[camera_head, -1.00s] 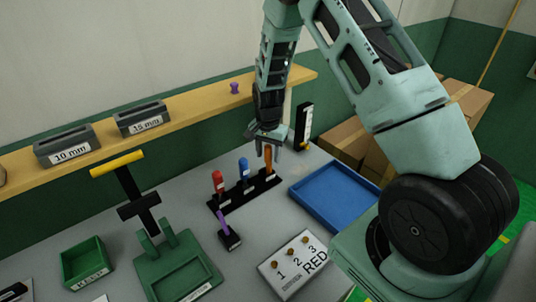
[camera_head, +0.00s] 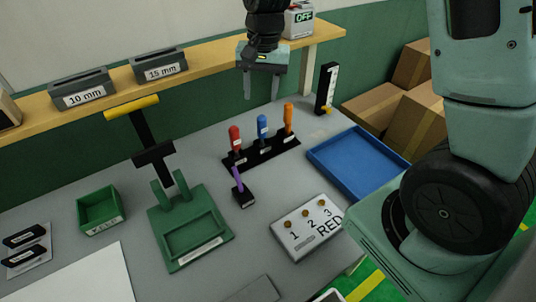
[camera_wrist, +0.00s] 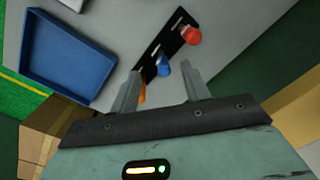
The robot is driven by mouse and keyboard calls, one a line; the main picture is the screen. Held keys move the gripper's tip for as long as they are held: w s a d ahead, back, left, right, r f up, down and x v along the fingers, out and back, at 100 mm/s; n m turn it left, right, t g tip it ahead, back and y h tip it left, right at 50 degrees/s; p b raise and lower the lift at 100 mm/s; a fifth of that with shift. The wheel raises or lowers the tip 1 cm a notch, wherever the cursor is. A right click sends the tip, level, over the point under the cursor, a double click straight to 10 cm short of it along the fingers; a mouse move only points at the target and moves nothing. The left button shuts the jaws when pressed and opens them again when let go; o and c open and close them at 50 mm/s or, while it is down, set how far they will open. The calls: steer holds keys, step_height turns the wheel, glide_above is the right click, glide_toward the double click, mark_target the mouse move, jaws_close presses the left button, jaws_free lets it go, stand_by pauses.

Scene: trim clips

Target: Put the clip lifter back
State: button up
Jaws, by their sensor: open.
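A black rack (camera_head: 262,151) on the grey bench holds three upright handled tools: red (camera_head: 235,138), blue (camera_head: 262,127) and orange (camera_head: 288,119). I cannot tell from labels which one is the clip lifter. The orange tool stands in the rack's right end slot. My gripper (camera_head: 261,97) is open and empty, above and behind the rack, apart from the handles. In the wrist view my gripper (camera_wrist: 158,72) points down towards the rack; the orange handle (camera_wrist: 142,93) is partly hidden by a finger, and the blue (camera_wrist: 162,67) and red (camera_wrist: 192,36) handles show beyond.
A small purple tool (camera_head: 238,178) stands in a black block before the rack. A blue tray (camera_head: 352,160) lies right. A green press (camera_head: 190,225), green bin (camera_head: 99,211) and numbered panel (camera_head: 307,228) stand in front. A wooden shelf (camera_head: 205,65) runs behind.

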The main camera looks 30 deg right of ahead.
steer(key=s+a+r+n, duration=0.3)
steer(key=s+a+n, duration=0.4)
steer(key=s+a, duration=0.5)
steer(key=s+a+n, duration=0.2)
steer(key=s+n, duration=0.6)
steer(key=s, duration=0.5)
steer(key=shift+s+a+r, duration=0.15)
steer(key=shift+s+a, duration=0.25)
